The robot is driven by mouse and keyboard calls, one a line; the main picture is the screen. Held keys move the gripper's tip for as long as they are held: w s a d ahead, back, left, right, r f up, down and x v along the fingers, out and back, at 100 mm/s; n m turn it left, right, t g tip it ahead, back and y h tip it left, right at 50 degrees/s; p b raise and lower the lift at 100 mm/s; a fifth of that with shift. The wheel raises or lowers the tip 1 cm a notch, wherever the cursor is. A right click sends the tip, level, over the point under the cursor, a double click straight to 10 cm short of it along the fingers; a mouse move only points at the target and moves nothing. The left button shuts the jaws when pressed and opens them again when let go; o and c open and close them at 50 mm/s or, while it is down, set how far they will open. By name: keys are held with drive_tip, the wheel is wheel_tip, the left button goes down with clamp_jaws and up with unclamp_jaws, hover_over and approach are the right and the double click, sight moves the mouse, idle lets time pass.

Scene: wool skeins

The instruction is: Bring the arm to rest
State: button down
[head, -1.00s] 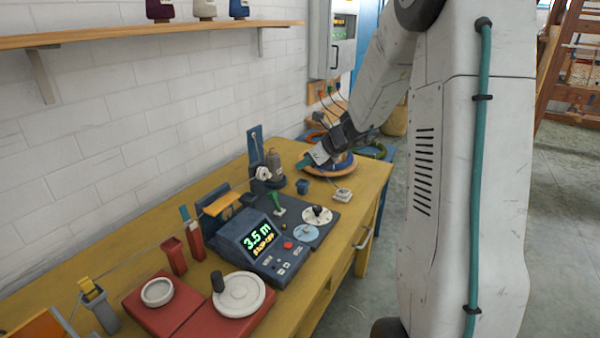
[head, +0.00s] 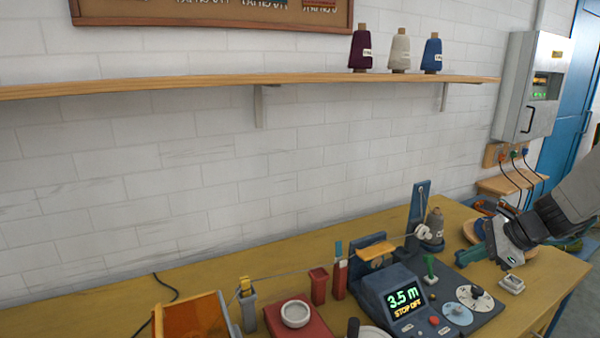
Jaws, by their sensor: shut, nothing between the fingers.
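My arm reaches in from the right edge of the head view. My gripper (head: 468,258) is over the right end of the yellow table (head: 217,260), just right of the grey cone (head: 434,226) on the winding machine. It looks shut, with no thing held between the fingers. A small white block (head: 512,284) lies on the table below and right of it. A wooden bowl (head: 473,231) is partly hidden behind the gripper.
An orange tray (head: 190,318) and a red base with a white ring (head: 296,314) stand along the front. A shelf (head: 200,84) holds three cones.

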drive_tip(key=s+a+r+n+g+h, duration=0.1)
drive_tip(key=s+a+r+n+h, duration=0.1)
drive_tip(key=s+n, duration=0.5)
drive_tip(key=s+a+r+n+g+h, duration=0.1)
drive_tip(key=s+a+r+n+h, duration=0.1)
drive_tip(key=s+a+r+n, duration=0.2)
drive_tip(key=s+a+r+n+g+h, duration=0.1)
drive_tip(key=s+a+r+n, duration=0.3)
drive_tip(key=s, duration=1.4)
drive_tip(key=a+n+g, duration=0.1)
drive_tip(key=a+n, duration=0.2)
drive_tip(key=n, duration=0.4)
drive_tip(key=shift+a+h, duration=0.4)
